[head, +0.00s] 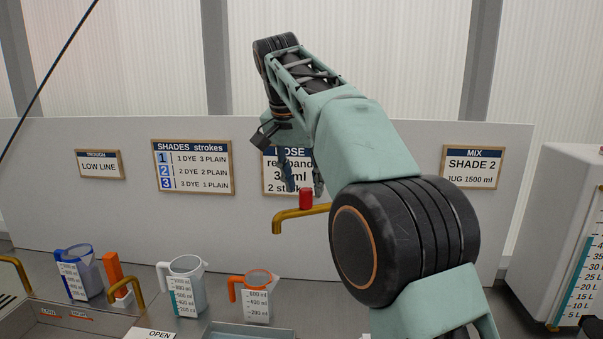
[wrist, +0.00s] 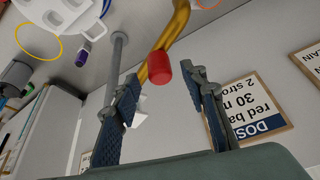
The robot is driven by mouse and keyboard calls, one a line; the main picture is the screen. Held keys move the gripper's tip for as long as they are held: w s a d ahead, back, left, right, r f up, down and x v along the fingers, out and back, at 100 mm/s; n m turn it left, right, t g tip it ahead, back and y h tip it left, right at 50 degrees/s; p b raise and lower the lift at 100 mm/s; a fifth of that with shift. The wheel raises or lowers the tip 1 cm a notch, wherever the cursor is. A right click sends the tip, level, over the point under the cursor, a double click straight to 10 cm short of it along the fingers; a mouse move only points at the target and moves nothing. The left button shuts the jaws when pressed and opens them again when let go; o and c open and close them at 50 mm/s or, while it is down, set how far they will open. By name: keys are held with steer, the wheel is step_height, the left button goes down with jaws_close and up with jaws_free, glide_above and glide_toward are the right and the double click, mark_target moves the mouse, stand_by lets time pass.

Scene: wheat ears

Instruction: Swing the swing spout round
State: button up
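The swing spout (head: 290,214) is a brass pipe with a down-turned end, in front of the back panel in the head view. A red knob (head: 306,199) stands up on it. My gripper (head: 305,190) is just above the knob, fingers pointing down; my arm hides the spout's right part. In the wrist view the brass pipe (wrist: 180,25) runs up from the red knob (wrist: 160,67). My open gripper (wrist: 163,82) has one fingertip on each side of the knob; I cannot tell whether either touches it.
A blue jug (head: 88,282), a clear jug (head: 185,291) and an orange-handled jug (head: 257,300) stand on the counter at left and centre. An orange handle (head: 115,270) is beside another brass spout (head: 133,288). A white tank (head: 565,240) is at right.

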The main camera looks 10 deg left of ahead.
steer(key=shift+v, duration=1.95)
